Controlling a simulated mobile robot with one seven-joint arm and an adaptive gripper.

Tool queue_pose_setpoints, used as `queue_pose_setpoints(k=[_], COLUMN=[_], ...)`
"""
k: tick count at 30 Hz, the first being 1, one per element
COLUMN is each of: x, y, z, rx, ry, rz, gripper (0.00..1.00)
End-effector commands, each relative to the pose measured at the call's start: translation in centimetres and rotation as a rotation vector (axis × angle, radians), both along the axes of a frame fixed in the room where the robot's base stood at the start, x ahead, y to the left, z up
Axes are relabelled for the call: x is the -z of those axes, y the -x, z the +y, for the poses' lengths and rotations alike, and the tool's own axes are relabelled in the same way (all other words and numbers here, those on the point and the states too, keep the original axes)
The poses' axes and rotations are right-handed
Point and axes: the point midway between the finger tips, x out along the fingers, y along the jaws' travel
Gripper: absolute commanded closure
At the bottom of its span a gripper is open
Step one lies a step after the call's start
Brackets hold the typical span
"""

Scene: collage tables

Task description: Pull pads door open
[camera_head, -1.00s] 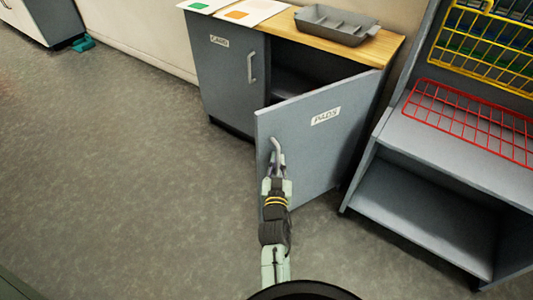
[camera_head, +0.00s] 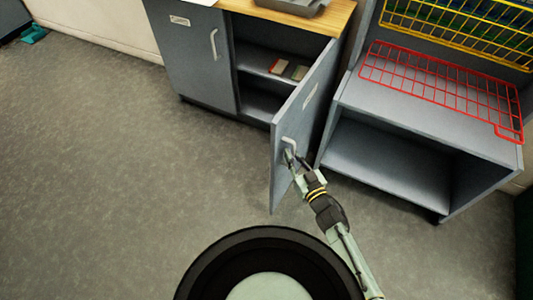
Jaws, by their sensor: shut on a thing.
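The pads door (camera_head: 308,112) is a grey cabinet door on the right side of the cabinet. It stands wide open, swung out toward me, and its label is seen at a steep angle. Its pale handle (camera_head: 289,143) is near the free edge. My gripper (camera_head: 291,158) is at the handle and shut on it; the arm partly hides the fingertips. Inside the cabinet (camera_head: 262,88) are shelves, with a few small flat items (camera_head: 289,69) on the upper one.
The left cabinet door (camera_head: 192,62) is shut. A grey tray (camera_head: 293,5) sits on the wooden top. To the right stands a grey open shelf unit (camera_head: 393,115) with a red wire rack (camera_head: 440,88) and a yellow wire basket (camera_head: 465,30).

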Motion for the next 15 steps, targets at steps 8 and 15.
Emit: queue_pose_setpoints(k=[8,15], x=[1.0,0.4], y=[1.1,1.4], z=[-4.1,-5.7], rx=[-0.069,-0.103], ry=[0.012,0.009], rz=[0.016,0.013], gripper=[1.0,1.0])
